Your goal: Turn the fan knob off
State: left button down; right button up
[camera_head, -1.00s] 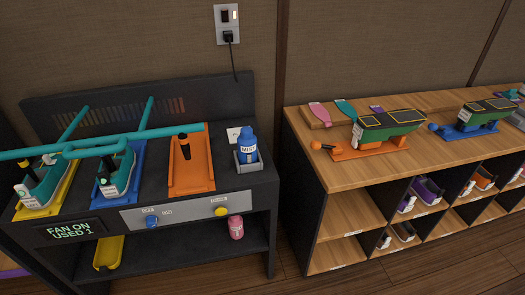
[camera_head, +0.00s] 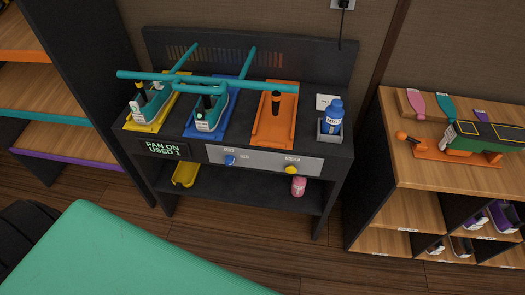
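The small labels above the knobs are too small to read, so I cannot tell which is the fan knob. Neither of my grippers shows in the head view.
Teal bars cross above yellow, blue and orange trays (camera_head: 274,133) on the unit's top. A blue bottle (camera_head: 334,117) stands at the right. A teal surface (camera_head: 130,255) fills the lower left. Shelves stand left (camera_head: 65,104) and right (camera_head: 390,175). Wooden floor shows in front.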

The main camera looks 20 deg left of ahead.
aim_at(229, 162)
jog(key=u, duration=1.05)
